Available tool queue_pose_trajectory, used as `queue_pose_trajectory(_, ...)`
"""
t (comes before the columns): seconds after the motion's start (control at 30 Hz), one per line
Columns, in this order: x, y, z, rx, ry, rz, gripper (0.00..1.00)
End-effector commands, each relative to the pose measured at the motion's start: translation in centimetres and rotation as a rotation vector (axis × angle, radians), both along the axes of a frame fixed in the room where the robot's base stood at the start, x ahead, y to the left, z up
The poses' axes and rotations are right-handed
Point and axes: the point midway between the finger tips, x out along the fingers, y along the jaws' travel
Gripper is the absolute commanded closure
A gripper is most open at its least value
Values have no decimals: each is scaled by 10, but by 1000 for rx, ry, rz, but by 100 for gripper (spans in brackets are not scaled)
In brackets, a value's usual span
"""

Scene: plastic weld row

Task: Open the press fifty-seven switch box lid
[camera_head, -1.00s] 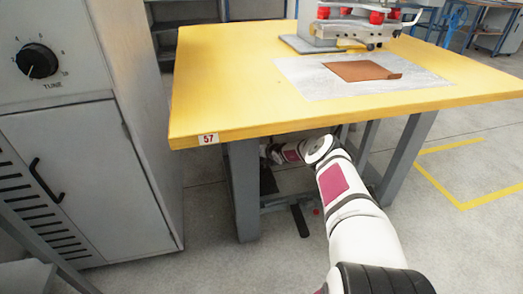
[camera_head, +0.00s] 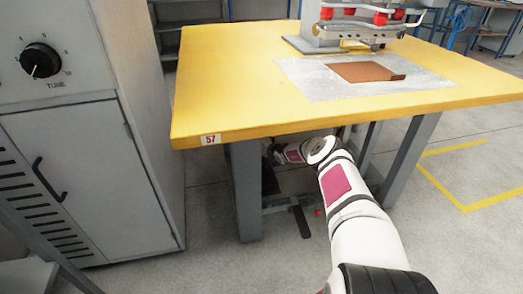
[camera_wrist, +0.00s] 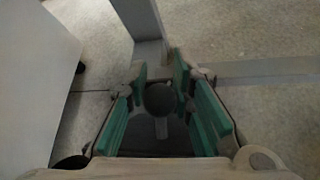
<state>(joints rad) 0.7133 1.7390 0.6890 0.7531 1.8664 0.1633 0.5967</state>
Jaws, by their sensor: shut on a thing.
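The yellow-topped press table (camera_head: 230,80) carries a label reading 57 (camera_head: 211,140) on its front edge. My arm reaches under the table, and its far end is largely hidden behind the grey front leg (camera_head: 246,190). In the wrist view my gripper (camera_wrist: 159,80) has its green-padded fingers around a dark round knob (camera_wrist: 159,97). A dark flat surface (camera_wrist: 155,143) lies below the knob between the fingers; I cannot tell whether it is the switch box lid. No box or lid can be made out clearly in the head view.
A grey cabinet (camera_head: 90,180) with a TUNE dial (camera_head: 41,60) stands close at the left. A dark foot pedal (camera_head: 301,221) lies on the floor under the table. The press head (camera_head: 355,28) and a brown sheet (camera_head: 365,72) are on top. Floor at the right is clear.

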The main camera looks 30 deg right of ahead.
Motion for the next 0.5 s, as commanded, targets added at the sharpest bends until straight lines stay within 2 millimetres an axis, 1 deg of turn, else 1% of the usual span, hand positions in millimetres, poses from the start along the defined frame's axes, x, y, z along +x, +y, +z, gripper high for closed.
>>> queue_pose_trajectory(0.03,-4,3,-10,5,16,1,100)
queue_pose_trajectory(0.4,-5,3,-10,4,18,1,100)
queue_pose_trajectory(0.43,-5,3,-10,4,19,2,76)
queue_pose_trajectory(0.47,-5,3,-10,4,19,2,69)
queue_pose_trajectory(0.5,-5,3,-10,4,18,1,60)
